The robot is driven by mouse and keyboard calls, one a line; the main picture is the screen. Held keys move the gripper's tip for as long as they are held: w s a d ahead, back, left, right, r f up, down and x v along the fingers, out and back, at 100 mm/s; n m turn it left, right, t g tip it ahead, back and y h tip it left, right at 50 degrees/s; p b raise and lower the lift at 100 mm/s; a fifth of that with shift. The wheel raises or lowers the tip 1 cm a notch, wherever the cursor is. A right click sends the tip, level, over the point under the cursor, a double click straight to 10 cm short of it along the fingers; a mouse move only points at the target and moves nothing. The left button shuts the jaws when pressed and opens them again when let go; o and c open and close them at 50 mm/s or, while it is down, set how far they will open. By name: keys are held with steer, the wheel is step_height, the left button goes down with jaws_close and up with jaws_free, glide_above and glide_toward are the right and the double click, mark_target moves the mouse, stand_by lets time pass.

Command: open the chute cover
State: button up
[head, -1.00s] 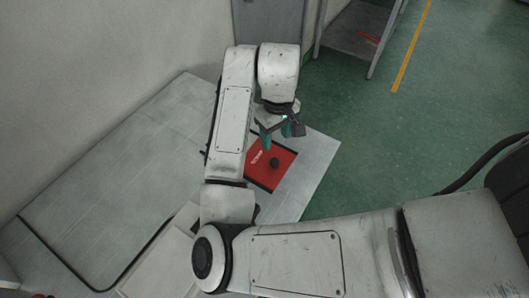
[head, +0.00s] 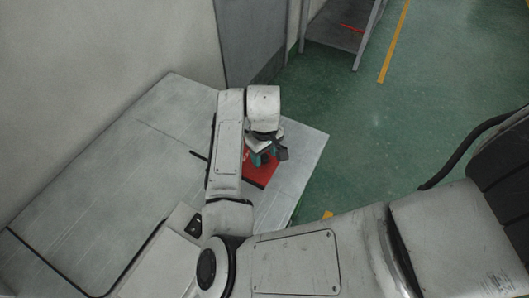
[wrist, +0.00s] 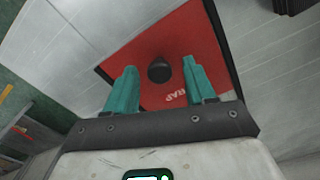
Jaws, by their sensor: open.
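The chute cover is a red panel (wrist: 170,45) with white lettering and a dark edge, lying flat in the grey surface. A round black knob (wrist: 159,71) stands on it. In the head view the red cover (head: 262,172) is partly hidden by my arm and gripper. My gripper (wrist: 158,75) is open, with its two teal fingers on either side of the knob in the wrist view; I cannot tell how far above the cover they are. In the head view my gripper (head: 262,158) is over the cover.
The grey worktop (head: 150,140) runs left along the wall. A small box with a black switch (head: 193,227) is near my arm. A grey door (head: 250,40) and a stand with a sloping top (head: 340,35) are behind. Green floor (head: 340,120) is clear at the right.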

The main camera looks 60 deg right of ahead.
steer(key=shift+c, duration=0.5)
jaws_close()
